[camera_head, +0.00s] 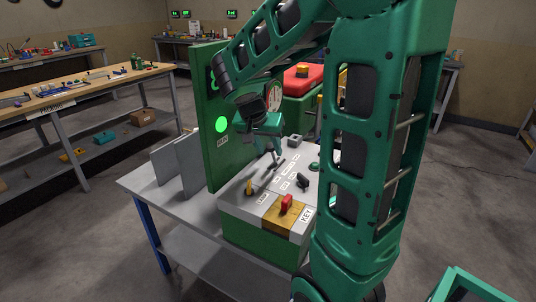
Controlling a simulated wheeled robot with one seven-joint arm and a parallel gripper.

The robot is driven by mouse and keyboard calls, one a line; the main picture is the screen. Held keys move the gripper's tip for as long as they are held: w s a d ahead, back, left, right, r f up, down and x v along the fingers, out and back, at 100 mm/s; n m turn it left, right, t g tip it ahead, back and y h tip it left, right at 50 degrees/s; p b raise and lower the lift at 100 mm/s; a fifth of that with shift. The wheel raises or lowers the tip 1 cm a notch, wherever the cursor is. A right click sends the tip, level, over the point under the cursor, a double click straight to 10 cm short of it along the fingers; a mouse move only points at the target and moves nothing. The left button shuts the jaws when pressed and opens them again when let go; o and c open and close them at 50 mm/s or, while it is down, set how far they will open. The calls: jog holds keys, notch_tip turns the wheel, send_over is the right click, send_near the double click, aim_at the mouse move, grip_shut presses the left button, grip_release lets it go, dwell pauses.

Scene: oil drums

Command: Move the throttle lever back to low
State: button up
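A green and grey control box (262,232) stands on a grey table. Its sloped grey top carries several small controls and white labels, most too small to read. A small yellow-tipped lever (249,188) stands near the left edge of the top. I cannot tell for sure which control is the throttle lever. My gripper (274,158) points down over the back left part of the top, behind the yellow-tipped lever. Its fingertips are small and dark, close to the panel. I cannot tell whether they touch or hold anything.
A red switch (287,202) sits on a yellow plate by the KEY label. A black knob (303,181) is behind it. A green upright panel (222,150) with a lit green disc stands left of my gripper. A red and green machine (300,82) is behind. My arm hides the right side.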

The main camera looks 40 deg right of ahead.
jog(key=v, duration=0.7)
jog(key=shift+f, duration=0.1)
jog(key=s+a+f+n+y, duration=0.2)
jog(key=s, duration=0.5)
jog(key=s+a+f+n+g+y, duration=0.1)
jog(key=s+a+f+y, duration=0.1)
jog(key=s, duration=0.6)
jog(key=s+a+f+n+g+y, duration=0.1)
jog(key=s+f+n, duration=0.1)
jog(key=s+f, duration=0.2)
jog(key=shift+s+a+n+y, duration=0.15)
jog(key=shift+s+a+y, duration=0.05)
jog(key=shift+s, duration=0.7)
jog(key=shift+s+a+n+y, duration=0.15)
jog(key=shift+s+a+y, duration=0.05)
jog(key=shift+s, duration=0.65)
jog(key=shift+w+d+f, duration=0.1)
jog(key=shift+w+f, duration=0.25)
jog(key=shift+w, duration=0.4)
jog(key=shift+s+r, duration=0.1)
